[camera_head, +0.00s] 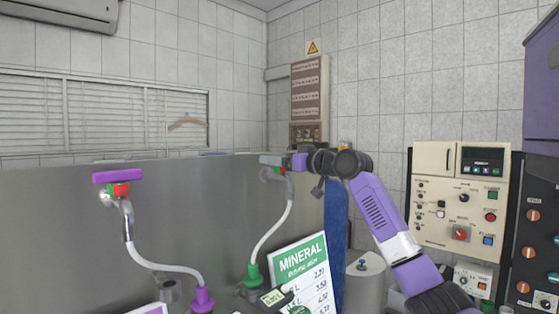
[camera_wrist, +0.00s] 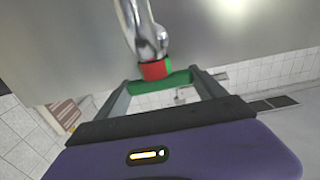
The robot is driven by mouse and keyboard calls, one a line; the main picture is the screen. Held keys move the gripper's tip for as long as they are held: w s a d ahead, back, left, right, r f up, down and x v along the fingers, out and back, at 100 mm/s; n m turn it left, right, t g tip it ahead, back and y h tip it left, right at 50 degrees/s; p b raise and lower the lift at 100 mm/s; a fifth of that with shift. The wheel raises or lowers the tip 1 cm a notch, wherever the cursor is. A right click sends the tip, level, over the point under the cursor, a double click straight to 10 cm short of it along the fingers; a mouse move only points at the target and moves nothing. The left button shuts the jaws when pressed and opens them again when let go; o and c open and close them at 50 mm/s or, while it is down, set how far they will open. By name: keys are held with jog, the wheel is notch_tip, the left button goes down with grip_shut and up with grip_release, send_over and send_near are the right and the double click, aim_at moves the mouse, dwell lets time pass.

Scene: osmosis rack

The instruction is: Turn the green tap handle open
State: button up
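The green tap handle (camera_wrist: 174,83) is a bar that spans the space between my fingertips in the wrist view. It sits below a red collar (camera_wrist: 154,70) on a chrome tap (camera_wrist: 143,30). My gripper (camera_wrist: 161,80) has its fingers spread wide, one at each end of the handle; I cannot tell whether they press on it. In the head view my gripper (camera_head: 284,162) is at the top of the right-hand tap (camera_head: 290,185), and the handle (camera_head: 265,158) shows only as a small piece there.
A second tap with a purple handle (camera_head: 117,176) stands at the left. A steel panel (camera_head: 70,230) lies behind the taps. A mineral price sign (camera_head: 302,268) stands below my gripper. A control panel (camera_head: 460,205) is at the right. A pale hose (camera_head: 272,230) hangs from the right-hand tap.

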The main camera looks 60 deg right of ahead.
jog(key=c, duration=0.4)
